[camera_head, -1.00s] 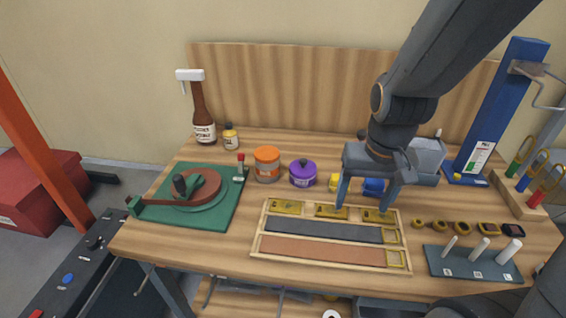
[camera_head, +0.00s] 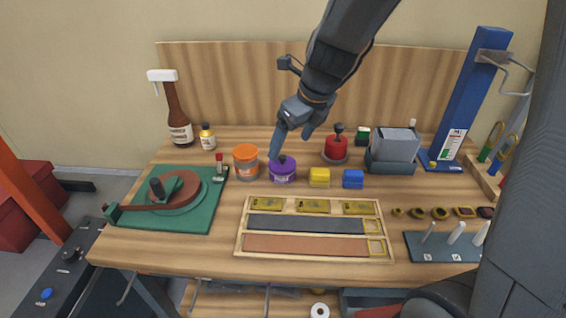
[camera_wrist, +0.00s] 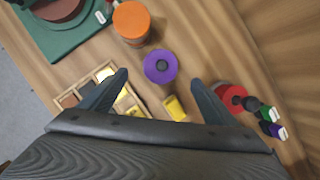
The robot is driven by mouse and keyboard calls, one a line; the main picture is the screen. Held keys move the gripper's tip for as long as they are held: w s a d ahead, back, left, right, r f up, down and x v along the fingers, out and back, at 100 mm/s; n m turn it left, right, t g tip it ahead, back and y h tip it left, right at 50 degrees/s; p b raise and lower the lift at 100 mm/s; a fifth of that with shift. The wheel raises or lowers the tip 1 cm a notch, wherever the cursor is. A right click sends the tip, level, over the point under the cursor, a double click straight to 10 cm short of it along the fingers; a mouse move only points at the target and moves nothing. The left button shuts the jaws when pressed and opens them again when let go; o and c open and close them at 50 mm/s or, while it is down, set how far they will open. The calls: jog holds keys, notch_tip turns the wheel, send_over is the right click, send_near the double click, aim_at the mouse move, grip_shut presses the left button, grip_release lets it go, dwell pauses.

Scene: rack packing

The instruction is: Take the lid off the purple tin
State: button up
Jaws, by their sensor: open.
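The purple tin (camera_head: 282,172) stands upright on the bench, right of the orange tin, with a dark knob on its purple lid (camera_head: 283,162). In the wrist view the lid (camera_wrist: 160,66) shows from above, ahead of and between my two fingers. My gripper (camera_head: 292,144) is open and empty, above the tin and slightly to its right. In the head view one fingertip hangs just over the lid, and I cannot tell if it touches. In the wrist view the fingertips of my gripper (camera_wrist: 158,80) lie on either side of a gap, with nothing between them.
An orange tin (camera_head: 246,160) stands close left of the purple tin. A yellow block (camera_head: 320,177), a blue block (camera_head: 353,179) and a red tin (camera_head: 336,150) are to its right. A wooden tray (camera_head: 240,240) lies in front. A green board (camera_head: 205,212) is at left.

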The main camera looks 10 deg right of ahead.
aim_at(284, 158)
jog(key=shift+w+a+m, duration=0.1)
jog(key=shift+w+m, duration=0.1)
jog(key=shift+m, duration=0.1)
jog(key=shift+w+a+f, duration=0.1)
jog(key=shift+f, duration=0.25)
jog(key=b+x, duration=0.1)
jog(key=x, duration=0.6)
jog(key=c, duration=1.1)
